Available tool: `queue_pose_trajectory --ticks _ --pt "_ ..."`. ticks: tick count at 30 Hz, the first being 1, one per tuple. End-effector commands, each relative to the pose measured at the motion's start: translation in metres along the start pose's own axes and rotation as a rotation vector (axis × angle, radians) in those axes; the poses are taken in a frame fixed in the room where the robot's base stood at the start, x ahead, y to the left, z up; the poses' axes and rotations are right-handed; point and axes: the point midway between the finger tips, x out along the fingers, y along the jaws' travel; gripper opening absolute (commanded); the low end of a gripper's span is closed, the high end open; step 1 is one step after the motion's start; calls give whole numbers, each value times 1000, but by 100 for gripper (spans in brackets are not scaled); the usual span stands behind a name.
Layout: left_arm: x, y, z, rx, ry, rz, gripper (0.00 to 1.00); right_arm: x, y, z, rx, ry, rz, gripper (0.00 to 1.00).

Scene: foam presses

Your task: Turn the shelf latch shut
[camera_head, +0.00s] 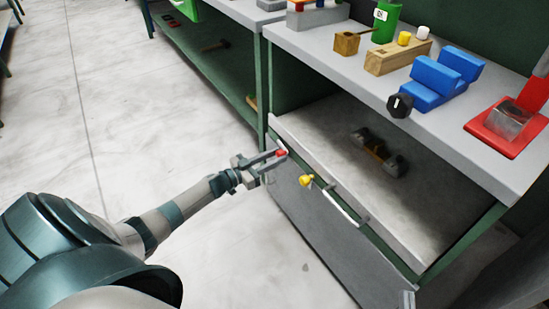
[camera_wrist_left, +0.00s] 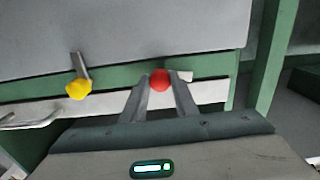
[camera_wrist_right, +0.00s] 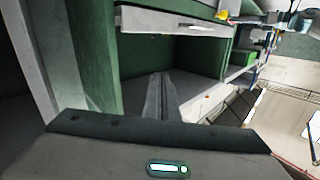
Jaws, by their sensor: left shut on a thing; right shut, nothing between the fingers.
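My left gripper (camera_head: 280,157) is at the left end of the shelf's front edge, with its fingers shut on a red knob (camera_head: 282,153). The red knob also shows between the fingertips in the left wrist view (camera_wrist_left: 160,79). A yellow knob (camera_head: 306,181) on a short grey lever stands further right along the same front in the head view; in the left wrist view the yellow knob (camera_wrist_left: 78,89) is left of the gripper, apart from it. Which knob belongs to the shelf latch is not plain. My right gripper (camera_wrist_right: 161,78) is shut and empty in the right wrist view.
A metal handle (camera_head: 343,207) sticks out from the front right of the yellow knob. The shelf board (camera_head: 400,205) bears a dark dumbbell-shaped part (camera_head: 378,152). The worktop (camera_head: 300,38) above holds blue blocks (camera_head: 435,78) and a red press (camera_head: 505,130). The floor at left is clear.

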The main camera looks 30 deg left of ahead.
Motion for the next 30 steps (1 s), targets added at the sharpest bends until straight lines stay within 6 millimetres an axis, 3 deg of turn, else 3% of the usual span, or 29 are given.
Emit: queue_pose_trajectory --ticks 11,30 --pt "0 0 1 330 0 0 4 -2 -8 -14 -5 96 -17 0" --pt "0 0 2 939 0 1 4 -19 -24 -66 -15 397 -41 0"
